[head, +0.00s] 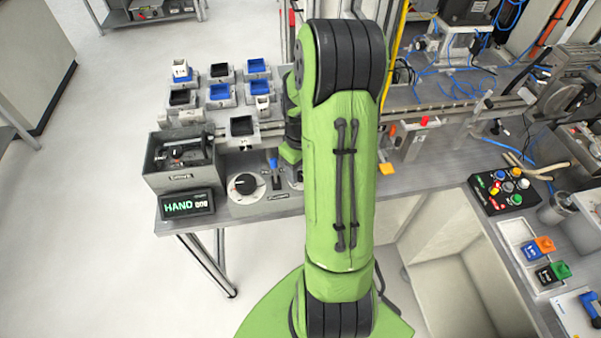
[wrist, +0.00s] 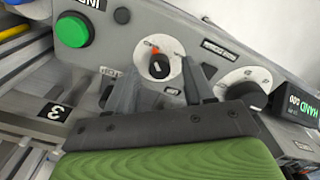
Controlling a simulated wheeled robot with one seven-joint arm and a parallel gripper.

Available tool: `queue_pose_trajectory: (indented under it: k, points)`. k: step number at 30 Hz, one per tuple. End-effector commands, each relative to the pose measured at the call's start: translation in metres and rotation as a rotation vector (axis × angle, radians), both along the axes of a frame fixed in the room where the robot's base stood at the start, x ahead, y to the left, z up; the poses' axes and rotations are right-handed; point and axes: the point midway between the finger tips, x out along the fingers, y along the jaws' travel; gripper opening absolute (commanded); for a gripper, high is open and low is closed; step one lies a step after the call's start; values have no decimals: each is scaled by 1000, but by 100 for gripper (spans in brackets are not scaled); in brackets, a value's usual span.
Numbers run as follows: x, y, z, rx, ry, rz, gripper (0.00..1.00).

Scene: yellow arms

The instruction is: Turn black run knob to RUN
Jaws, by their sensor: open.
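In the wrist view, a small black knob (wrist: 159,67) sits on a round white dial with an orange-red mark at its upper edge. Its dial lettering is too small to read, so I cannot confirm it is the run knob. My gripper (wrist: 162,78) is open, its two grey fingers on either side of this knob. I cannot tell whether they touch it. A larger black knob (wrist: 242,90) on a white dial lies to the right, outside the fingers; it also shows in the head view (head: 245,184). In the head view, my green arm hides the gripper and the small knob.
A display reading HAND (head: 187,205) stands beside the larger dial. A green button (wrist: 72,30) is left of the small knob. A grey bin (head: 180,178) and several small trays are at the left. A black button box (head: 504,188) is at the right.

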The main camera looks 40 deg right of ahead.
Motion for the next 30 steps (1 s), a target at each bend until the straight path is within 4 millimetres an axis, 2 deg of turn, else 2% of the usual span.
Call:
queue_pose_trajectory:
  k: [3,11,21,30]
  points:
    - [0,0,-12,0,1,-1,53]
    - [0,0,-13,-2,-1,-1,53]
    - [0,0,-13,-2,-1,-1,2]
    - [0,0,-13,-2,-1,-27,0]
